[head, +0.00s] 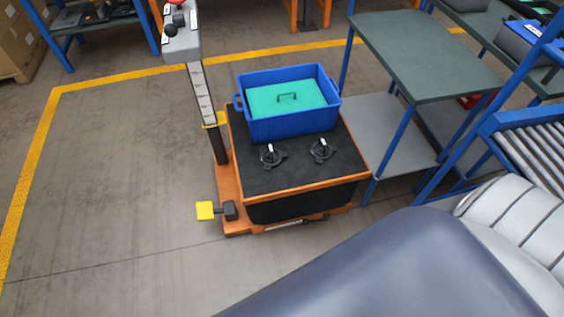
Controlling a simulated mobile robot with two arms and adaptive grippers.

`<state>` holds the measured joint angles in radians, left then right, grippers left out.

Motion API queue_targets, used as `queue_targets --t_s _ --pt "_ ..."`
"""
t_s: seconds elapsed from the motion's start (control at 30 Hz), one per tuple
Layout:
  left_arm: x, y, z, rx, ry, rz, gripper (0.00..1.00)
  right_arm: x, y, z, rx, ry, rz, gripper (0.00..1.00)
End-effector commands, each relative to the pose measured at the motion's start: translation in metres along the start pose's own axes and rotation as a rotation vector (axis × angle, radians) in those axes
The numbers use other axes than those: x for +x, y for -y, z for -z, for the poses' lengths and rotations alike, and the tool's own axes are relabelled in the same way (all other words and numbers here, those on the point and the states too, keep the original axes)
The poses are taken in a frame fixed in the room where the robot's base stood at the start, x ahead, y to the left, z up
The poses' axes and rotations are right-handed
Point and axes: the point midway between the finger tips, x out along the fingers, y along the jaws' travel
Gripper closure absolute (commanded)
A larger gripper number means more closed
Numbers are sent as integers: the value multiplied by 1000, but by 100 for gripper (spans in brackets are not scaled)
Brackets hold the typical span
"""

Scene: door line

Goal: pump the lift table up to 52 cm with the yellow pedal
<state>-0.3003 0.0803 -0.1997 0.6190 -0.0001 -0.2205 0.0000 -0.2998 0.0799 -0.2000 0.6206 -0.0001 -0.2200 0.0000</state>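The lift table (255,180) has a black top with an orange edge and an orange base, and stands near the middle of the head view. Its yellow pedal (205,211) sticks out to the left near the floor, with a black block beside it. A post with a marked scale (201,92) rises at the table's left side. A yellow marker (216,119) sits low on it; the numbers are too small to read. Neither gripper is in view.
A blue-framed bench with a grey-green top (425,55) stands right of the lift table. A roller conveyor (530,140) is farther right. Yellow floor lines (35,175) mark the area; the floor left of the pedal is clear. Cartons (18,40) stand at the back left.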

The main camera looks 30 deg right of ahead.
Motion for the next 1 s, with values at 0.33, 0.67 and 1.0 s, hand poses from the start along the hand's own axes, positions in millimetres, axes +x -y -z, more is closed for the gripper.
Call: queue_targets --t_s 0.33,0.67,1.0 --pt "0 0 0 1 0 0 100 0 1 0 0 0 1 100" --pt "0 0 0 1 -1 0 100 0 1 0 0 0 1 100" --pt "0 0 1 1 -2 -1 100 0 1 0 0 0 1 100"
